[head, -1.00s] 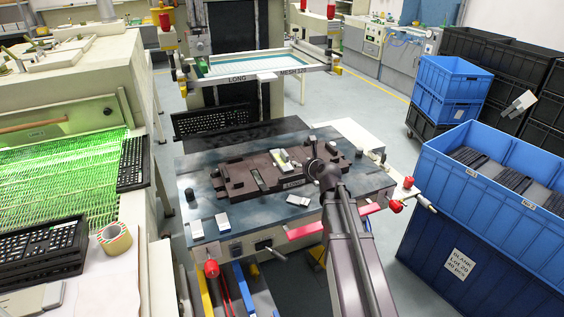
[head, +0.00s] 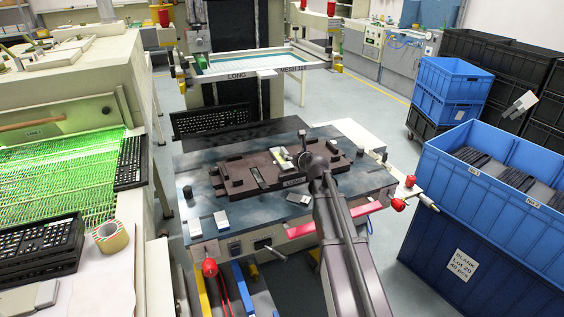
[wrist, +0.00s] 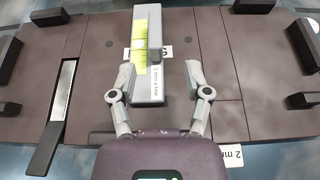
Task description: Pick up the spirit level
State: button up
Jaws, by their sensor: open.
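The spirit level (wrist: 147,45) is a grey bar with a yellow-green vial window. It lies on the dark brown fixture plate (wrist: 205,58), and in the head view the level (head: 279,156) shows near the plate's middle. My gripper (wrist: 160,76) is open above the plate, its fingers on either side of the level's near end. The left finger looks close to the level's left side, and a gap shows on the right. I cannot tell whether either finger touches it. In the head view my gripper (head: 303,160) partly covers the area beside the level.
A metal strip (wrist: 60,105) lies in a slot on the left. White blocks (head: 221,219) lie on the table (head: 210,245). A printing screen frame (head: 250,72) stands behind.

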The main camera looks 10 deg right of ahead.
aim_at(287, 153)
jog(key=shift+w+f, duration=0.1)
jog(key=shift+w, duration=0.2)
jog(key=shift+a, duration=0.1)
jog(key=shift+b+x, duration=1.15)
jog(key=shift+x, duration=1.45)
jog(key=shift+s+a+f, duration=0.1)
jog(key=shift+a+f, duration=0.05)
jog(key=shift+a, duration=0.05)
jog(key=shift+c, duration=0.2)
grip_shut()
